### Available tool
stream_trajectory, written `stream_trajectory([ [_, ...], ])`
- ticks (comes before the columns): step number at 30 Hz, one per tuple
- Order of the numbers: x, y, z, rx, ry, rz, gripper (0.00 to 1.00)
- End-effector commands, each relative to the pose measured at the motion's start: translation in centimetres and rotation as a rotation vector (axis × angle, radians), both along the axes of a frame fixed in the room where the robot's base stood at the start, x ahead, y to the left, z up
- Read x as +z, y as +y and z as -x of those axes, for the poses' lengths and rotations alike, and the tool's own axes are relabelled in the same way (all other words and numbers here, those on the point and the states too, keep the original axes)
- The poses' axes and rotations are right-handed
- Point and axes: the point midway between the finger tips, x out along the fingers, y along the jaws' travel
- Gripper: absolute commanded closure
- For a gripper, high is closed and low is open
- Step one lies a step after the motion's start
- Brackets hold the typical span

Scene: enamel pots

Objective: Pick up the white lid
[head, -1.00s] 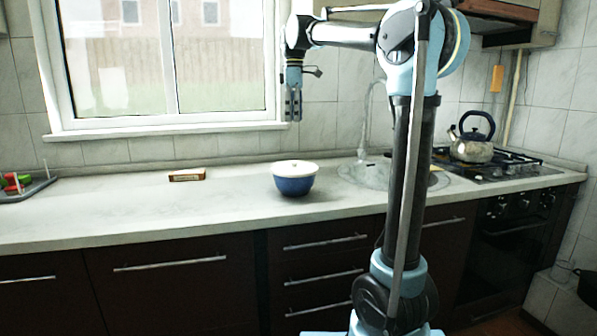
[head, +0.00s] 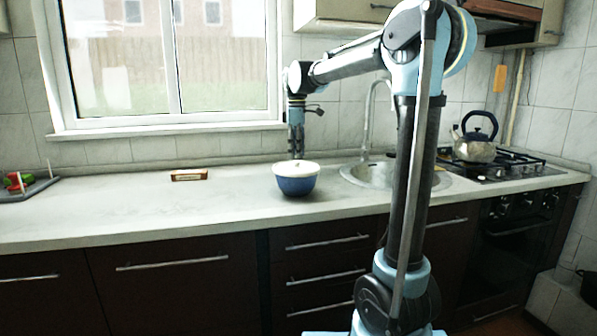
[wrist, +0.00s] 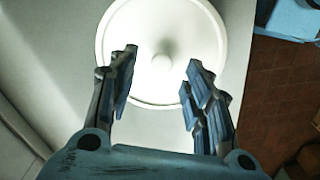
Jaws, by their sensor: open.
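The white lid (head: 283,166) sits on a blue enamel pot (head: 296,186) on the counter. In the wrist view the round lid (wrist: 125,25) fills the upper middle, with its small knob (wrist: 162,62) near the centre. My gripper (head: 296,156) points down just above the lid in the head view. In the wrist view my gripper (wrist: 161,62) is open and empty, with one finger on each side of the knob. I cannot tell the exact height of the fingertips over the knob. The pot is hidden under the lid in the wrist view.
A small brown box (head: 189,175) lies on the counter to the left. A tray (head: 38,187) with coloured items is at the far left. A sink (head: 366,176) with a tap and a kettle (head: 474,148) on the hob are to the right. The counter (head: 140,205) around the pot is clear.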

Motion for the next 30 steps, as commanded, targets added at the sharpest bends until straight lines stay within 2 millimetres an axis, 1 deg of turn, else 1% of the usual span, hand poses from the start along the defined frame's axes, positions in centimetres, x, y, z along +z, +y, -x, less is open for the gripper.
stream_trajectory([
  [1,-0.8,0.0,0.0,0.0,0.0,0.0,0.54],
  [3,-1.7,0.0,0.0,0.0,0.0,0.0,0.54],
  [6,-2.6,0.0,0.0,0.0,0.0,0.0,0.54],
  [10,-3.0,-0.1,0.0,0.0,0.0,0.0,0.54],
  [15,-3.0,-0.1,0.0,0.0,0.0,0.0,0.54],
  [16,-3.0,-0.1,0.0,0.0,0.0,0.0,0.57],
  [17,-3.0,-0.1,0.0,0.0,0.0,0.0,0.64],
  [18,-3.0,-0.1,0.0,0.0,0.0,0.0,0.73],
  [20,-3.0,-0.1,0.0,-0.001,0.0,0.0,0.86],
  [21,-3.0,-0.1,-0.1,-0.001,0.0,0.0,0.95],
  [22,-3.0,-0.1,-0.1,-0.001,0.0,0.0,1.0],
  [30,-3.0,-0.1,-0.1,-0.001,0.0,0.0,1.0],
])
